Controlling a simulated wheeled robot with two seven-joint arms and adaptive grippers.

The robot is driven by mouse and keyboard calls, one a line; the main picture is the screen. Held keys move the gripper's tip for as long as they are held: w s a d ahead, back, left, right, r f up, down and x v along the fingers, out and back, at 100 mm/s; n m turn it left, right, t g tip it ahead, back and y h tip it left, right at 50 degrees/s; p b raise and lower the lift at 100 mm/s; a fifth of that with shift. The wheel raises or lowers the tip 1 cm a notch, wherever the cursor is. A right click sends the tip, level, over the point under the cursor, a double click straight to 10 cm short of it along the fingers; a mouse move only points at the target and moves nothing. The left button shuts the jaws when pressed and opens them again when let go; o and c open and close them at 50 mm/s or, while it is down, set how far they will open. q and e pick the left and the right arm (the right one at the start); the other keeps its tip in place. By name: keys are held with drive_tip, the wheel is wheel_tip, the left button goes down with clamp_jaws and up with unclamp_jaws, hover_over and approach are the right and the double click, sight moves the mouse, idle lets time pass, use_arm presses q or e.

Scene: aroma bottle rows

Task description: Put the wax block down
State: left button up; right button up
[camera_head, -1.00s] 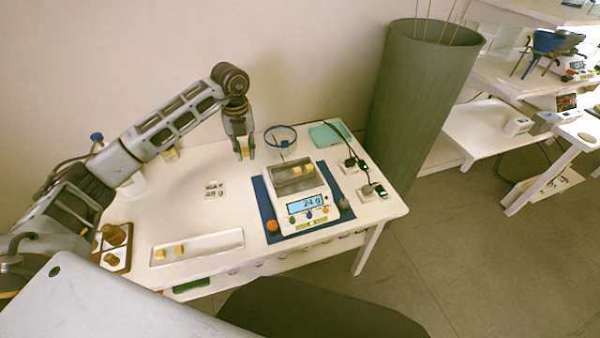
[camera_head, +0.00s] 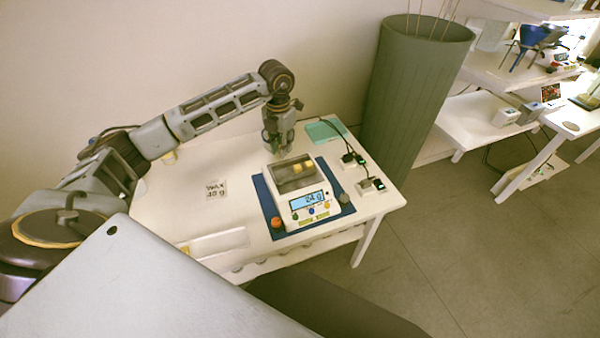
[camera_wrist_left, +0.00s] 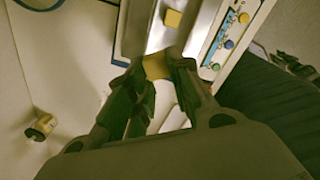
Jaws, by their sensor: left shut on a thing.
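My left gripper (camera_head: 282,152) is shut on a yellow wax block (camera_wrist_left: 157,66), which shows between its fingertips in the left wrist view. The gripper hangs just behind the white digital scale (camera_head: 305,195), close to the back edge of its pan (camera_head: 287,182). Another yellow wax block (camera_wrist_left: 173,18) sits on the pan; in the head view the yellow on the pan (camera_head: 298,168) is small. The scale's display (camera_head: 307,200) is lit and seems to read 24 g. The held block cannot be made out clearly in the head view. My right gripper is out of view.
The scale stands on a blue mat (camera_head: 268,210). A white tray (camera_head: 215,245) is at the front. A teal cloth (camera_head: 325,131) and plugs (camera_head: 370,185) lie right. A tall green bin (camera_head: 410,100) stands beside the table.

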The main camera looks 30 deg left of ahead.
use_arm(q)
drive_tip(key=shift+w+d+m, duration=0.1)
drive_tip(key=shift+d+m, duration=0.25)
drive_tip(key=shift+m, duration=0.55)
drive_tip(key=shift+d+m, duration=0.1)
drive_tip(key=shift+m, duration=0.3)
drive_tip(key=shift+w+m, duration=0.1)
drive_tip(key=shift+m, duration=1.9)
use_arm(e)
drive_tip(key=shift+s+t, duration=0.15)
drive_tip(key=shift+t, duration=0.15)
use_arm(q)
hover_over(287, 174)
wheel_tip(287, 174, down, 6)
drive_tip(key=shift+p, duration=0.3)
drive_tip(key=shift+f, duration=0.15)
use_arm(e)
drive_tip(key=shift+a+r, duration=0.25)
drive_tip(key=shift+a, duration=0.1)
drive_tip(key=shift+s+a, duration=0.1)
